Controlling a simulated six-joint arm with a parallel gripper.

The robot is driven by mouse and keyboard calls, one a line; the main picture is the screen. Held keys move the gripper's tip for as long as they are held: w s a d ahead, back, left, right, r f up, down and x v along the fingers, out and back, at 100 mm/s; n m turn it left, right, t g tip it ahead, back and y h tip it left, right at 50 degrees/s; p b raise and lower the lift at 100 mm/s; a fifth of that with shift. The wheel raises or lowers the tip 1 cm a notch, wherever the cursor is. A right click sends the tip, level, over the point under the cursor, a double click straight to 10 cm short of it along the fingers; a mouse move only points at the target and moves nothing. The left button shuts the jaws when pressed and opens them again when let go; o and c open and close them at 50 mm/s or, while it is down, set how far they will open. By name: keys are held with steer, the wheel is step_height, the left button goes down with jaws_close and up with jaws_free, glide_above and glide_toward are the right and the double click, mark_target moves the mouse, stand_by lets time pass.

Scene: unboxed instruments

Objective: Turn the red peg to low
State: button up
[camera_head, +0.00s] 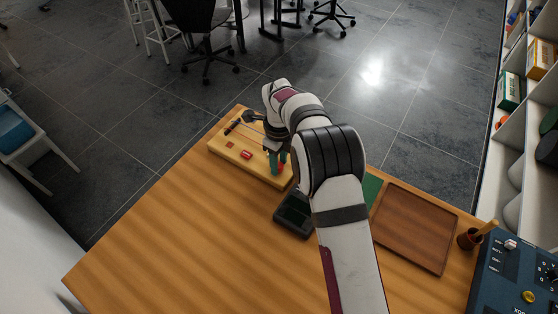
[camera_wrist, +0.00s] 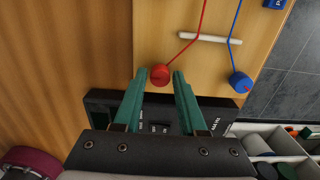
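A red peg (camera_wrist: 160,74) with a red cord running from it sits at the edge of a pale wooden board (camera_wrist: 165,25) in the wrist view. My gripper (camera_wrist: 160,72) has its two green fingers on either side of the peg, with narrow gaps, so they look open around it. In the head view my gripper (camera_head: 277,160) reaches down at the right end of the yellow board (camera_head: 222,149), and a bit of red shows between the fingers. A blue peg (camera_wrist: 240,82) with a blue cord is to the right in the wrist view. I cannot read any low marking.
A dark box (camera_head: 293,213) with small switches stands close below the board. A brown tray (camera_head: 415,226), a cup (camera_head: 469,239) and a blue control panel (camera_head: 515,275) are to the right. The front left of the table (camera_head: 165,235) is clear.

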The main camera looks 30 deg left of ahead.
steer(key=shift+o, duration=1)
step_height(320, 180, up, 16)
steer(key=shift+f, duration=0.1)
